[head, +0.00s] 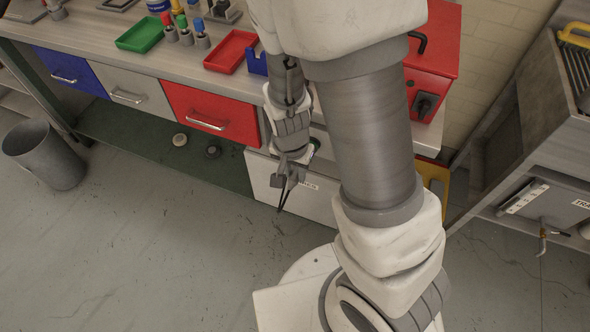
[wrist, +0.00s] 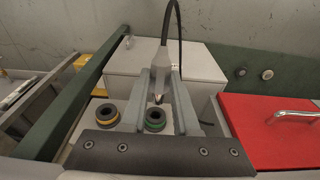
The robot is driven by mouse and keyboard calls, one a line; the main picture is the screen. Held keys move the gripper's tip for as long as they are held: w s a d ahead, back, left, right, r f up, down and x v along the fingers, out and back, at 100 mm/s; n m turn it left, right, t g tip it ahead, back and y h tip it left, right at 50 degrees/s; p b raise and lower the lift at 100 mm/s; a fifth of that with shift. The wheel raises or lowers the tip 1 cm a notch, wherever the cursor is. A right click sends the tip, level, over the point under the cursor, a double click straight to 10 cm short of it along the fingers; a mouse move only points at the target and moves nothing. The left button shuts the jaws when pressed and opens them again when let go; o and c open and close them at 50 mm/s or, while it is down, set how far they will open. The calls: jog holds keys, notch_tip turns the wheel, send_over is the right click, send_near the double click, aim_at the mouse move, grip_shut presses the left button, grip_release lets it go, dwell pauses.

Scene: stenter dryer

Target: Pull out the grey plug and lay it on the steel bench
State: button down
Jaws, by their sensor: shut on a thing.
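My gripper (head: 287,182) hangs in front of the workbench in the head view, low beside the red drawer. In the wrist view its two fingers (wrist: 164,88) are shut on the grey plug (wrist: 160,82). A black cable (wrist: 175,22) runs up from the plug. The plug's metal tip shows near the green-ringed socket (wrist: 155,118) and looks clear of it. A yellow-ringed socket (wrist: 107,114) is to its left, empty. The bench (head: 90,30) has a grey top, at upper left in the head view. In the head view the plug is too small to make out.
A red box (head: 433,50) with a black switch stands at the bench's right end. A grey bin (head: 42,155) is at left. Open floor lies in front.

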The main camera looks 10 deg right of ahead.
aim_at(294, 173)
notch_tip(294, 173, up, 18)
jog(key=p, duration=1.7)
jog(key=shift+r, duration=0.2)
jog(key=shift+w, duration=0.15)
